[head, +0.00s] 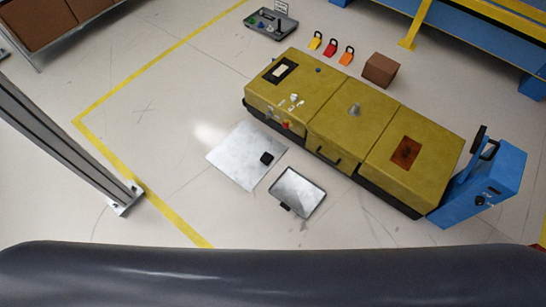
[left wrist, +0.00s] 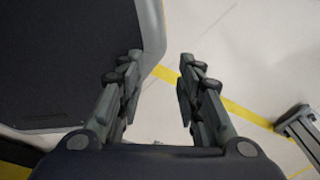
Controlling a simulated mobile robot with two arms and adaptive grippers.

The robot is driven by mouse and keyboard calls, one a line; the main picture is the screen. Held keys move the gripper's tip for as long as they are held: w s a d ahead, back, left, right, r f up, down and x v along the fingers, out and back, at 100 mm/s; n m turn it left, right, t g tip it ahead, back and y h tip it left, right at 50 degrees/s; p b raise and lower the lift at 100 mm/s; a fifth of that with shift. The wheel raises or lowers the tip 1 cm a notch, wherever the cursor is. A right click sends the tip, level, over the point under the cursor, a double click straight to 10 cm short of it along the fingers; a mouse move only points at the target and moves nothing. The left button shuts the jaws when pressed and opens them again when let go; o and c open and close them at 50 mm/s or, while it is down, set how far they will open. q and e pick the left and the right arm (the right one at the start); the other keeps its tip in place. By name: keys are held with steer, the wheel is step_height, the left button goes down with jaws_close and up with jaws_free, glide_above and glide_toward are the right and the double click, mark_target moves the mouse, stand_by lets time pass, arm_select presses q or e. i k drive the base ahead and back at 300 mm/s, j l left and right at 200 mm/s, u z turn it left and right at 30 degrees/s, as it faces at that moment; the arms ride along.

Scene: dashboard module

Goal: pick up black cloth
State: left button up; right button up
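I cannot make out a black cloth for certain in either view. A small black item (head: 266,158) lies on a shiny metal sheet (head: 232,158) on the floor in the head view; it is too small to tell whether it is cloth. My left gripper (left wrist: 159,75) shows in the left wrist view with its two fingers apart and nothing between them, above pale floor. It is not in the head view. My right gripper is in neither view.
A long yellow module (head: 352,112) stands beyond the sheet, with a blue unit (head: 485,188) at its right end. A framed panel (head: 298,193) lies in front. A grey tray (head: 271,22), padlocks (head: 331,48) and a brown box (head: 380,70) lie behind. A metal post (head: 65,145) stands left.

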mark_target(266, 158)
steer(key=i+j+z, duration=0.15)
steer(key=z, duration=0.2)
steer(key=i+j+z, duration=0.1)
steer(key=j+z, duration=0.55)
steer(key=i, duration=0.05)
